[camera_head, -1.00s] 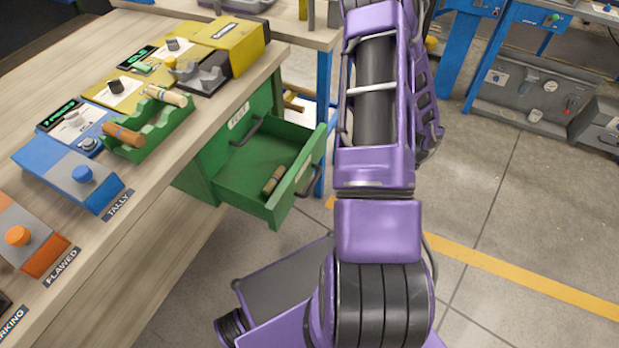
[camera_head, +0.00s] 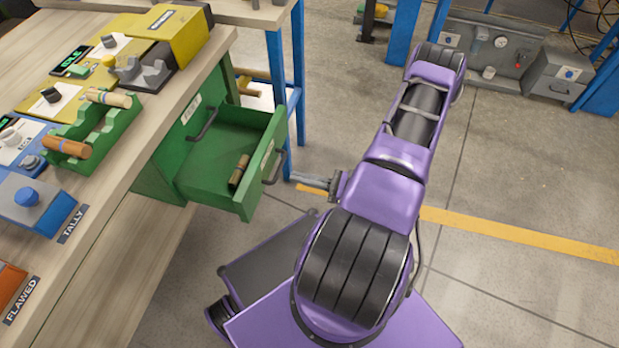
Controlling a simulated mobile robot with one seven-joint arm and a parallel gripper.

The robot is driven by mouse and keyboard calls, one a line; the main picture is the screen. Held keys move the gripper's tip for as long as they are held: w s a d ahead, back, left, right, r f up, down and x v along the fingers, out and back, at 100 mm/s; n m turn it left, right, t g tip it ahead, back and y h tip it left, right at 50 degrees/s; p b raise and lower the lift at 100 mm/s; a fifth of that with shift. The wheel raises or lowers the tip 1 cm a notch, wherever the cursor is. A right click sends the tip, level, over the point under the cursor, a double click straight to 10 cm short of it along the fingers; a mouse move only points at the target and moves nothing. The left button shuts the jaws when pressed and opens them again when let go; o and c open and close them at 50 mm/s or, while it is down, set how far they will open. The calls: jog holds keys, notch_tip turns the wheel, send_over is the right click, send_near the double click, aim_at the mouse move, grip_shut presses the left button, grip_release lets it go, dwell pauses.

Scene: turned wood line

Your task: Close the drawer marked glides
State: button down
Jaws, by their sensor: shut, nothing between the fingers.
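A green drawer (camera_head: 221,197) stands pulled out from the green cabinet under the wooden bench. Its front carries a dark handle (camera_head: 277,168) and a pale label too small to read. A small turned wood piece (camera_head: 239,170) lies inside it. My gripper (camera_head: 296,179) is shut and empty, just right of the drawer's handle in the picture, pointing left. A small gap shows between its tips and the handle.
On the bench, a green rack (camera_head: 103,137) holds turned pieces near the edge. A blue tally box (camera_head: 38,205) and a yellow station (camera_head: 176,35) stand beside it. A blue table leg (camera_head: 278,100) rises close behind the drawer. Floor to the right is clear.

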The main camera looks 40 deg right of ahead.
aim_at(258, 168)
jog(key=x, duration=0.9)
jog(key=shift+a, duration=0.1)
